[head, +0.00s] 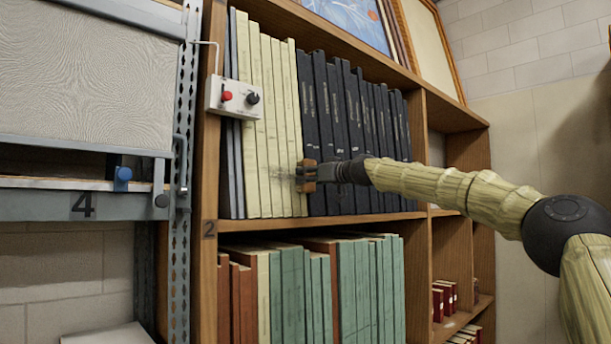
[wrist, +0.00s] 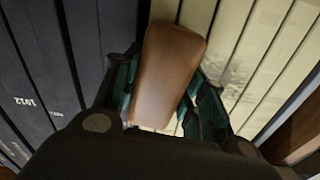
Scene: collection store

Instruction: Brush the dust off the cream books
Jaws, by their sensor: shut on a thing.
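The cream books (head: 265,140) stand upright in a row at the left of the upper shelf. A greyish patch of dust shows on their spines left of my gripper. In the wrist view the cream books (wrist: 275,45) fill the right side, with the dusty patch near the fingers. My gripper (head: 309,177) is at the right end of the cream row, by the black books. In the wrist view it is shut on a brown wooden brush handle (wrist: 168,75). The brush bristles are hidden in the wrist view, and I cannot tell whether they touch the spines.
Black books (head: 345,130) stand right of the cream ones. A control box (head: 235,98) with a red and a black knob is fixed at the shelf's left upright. Green and brown books (head: 310,285) fill the lower shelf. A metal rack (head: 85,205) marked 4 stands at left.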

